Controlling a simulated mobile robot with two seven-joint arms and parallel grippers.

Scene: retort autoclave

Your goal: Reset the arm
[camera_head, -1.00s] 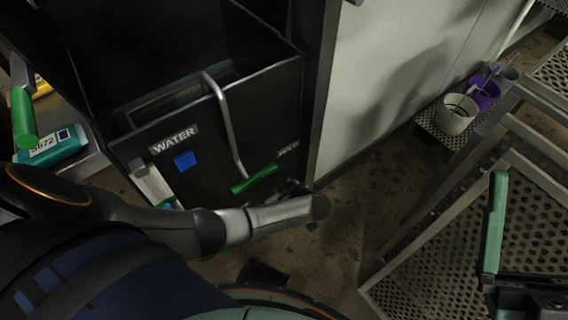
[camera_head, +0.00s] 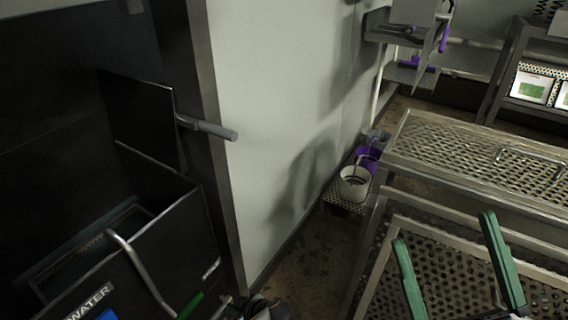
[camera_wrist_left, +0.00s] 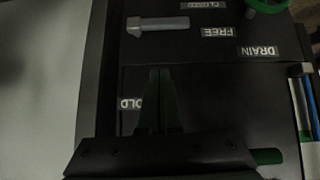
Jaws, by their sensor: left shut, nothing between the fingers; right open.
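My right gripper (camera_head: 443,228) is open and empty in the head view, its two green fingers spread in front of the perforated metal rack. My left gripper (camera_wrist_left: 159,72) shows in the left wrist view, its green fingers shut together with nothing between them. It is in front of a black panel (camera_wrist_left: 220,90) with labels reading CLOSED, FREE and DRAIN. The fingers partly cover a label ending in "OLD". A grey handle (camera_wrist_left: 158,24) is on the panel beyond the fingertips.
A black open box labelled WATER (camera_head: 150,245) with a bent metal handle stands at the lower left. A grey lever (camera_head: 208,127) sticks out above it. A perforated rack (camera_head: 440,125) fills the right. A white cup (camera_head: 354,184) and purple cup (camera_head: 367,157) sit low by the wall.

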